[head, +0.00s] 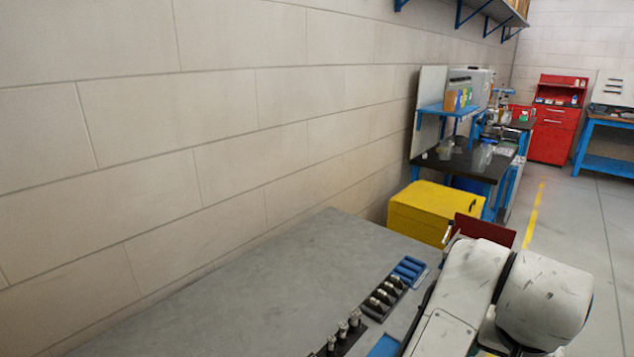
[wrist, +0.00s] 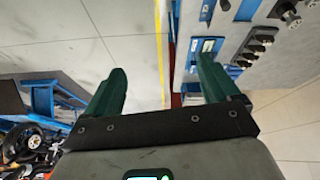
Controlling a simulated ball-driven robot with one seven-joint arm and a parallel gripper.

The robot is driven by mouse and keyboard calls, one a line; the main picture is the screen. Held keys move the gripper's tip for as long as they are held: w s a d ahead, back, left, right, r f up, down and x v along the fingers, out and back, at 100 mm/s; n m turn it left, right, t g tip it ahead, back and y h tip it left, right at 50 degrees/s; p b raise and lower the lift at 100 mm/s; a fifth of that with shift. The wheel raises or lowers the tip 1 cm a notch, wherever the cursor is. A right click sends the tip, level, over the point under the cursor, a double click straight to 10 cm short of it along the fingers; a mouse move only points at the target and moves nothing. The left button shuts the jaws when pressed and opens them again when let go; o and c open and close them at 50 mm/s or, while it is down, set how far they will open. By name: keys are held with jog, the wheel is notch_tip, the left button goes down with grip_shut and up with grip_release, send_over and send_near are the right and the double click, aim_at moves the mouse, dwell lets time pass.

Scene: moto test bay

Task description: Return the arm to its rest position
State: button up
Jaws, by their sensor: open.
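My gripper (wrist: 160,88) shows in the wrist view with its two green fingers spread wide apart. Nothing is between the fingers, and the floor and the bench edge lie beyond them. In the head view my white arm is folded at the lower right, beside the grey bench (head: 250,270). My gripper itself is hidden in the head view.
The bench holds a dark rack of metal parts (head: 380,297), blue pieces (head: 409,269) and more metal fittings (head: 345,333). A yellow box (head: 436,212) stands past the bench, with a blue workstation (head: 462,165) and red cabinet (head: 557,120) behind. Floor (head: 590,215) at right is clear.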

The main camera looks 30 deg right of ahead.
notch_tip(320, 180, down, 15)
jog(key=w+n+t+h+b, duration=0.1)
jog(key=n+t+b, duration=0.1)
jog(key=n+b, duration=0.45)
jog(key=s+a+f+n+g+y, duration=0.1)
jog(key=s+a+f+n+y, duration=0.1)
jog(key=s+a+f, duration=0.3)
jog(key=s+a+f+n+g+y, duration=0.1)
jog(key=s+a+f+n+y, duration=0.2)
jog(key=s+a+f, duration=0.2)
jog(key=a+f, duration=0.3)
jog(key=f, duration=0.3)
jog(key=shift+s+a+f+g+b, duration=0.2)
jog(key=shift+s+f+g+b, duration=0.1)
jog(key=shift+g+b, duration=0.1)
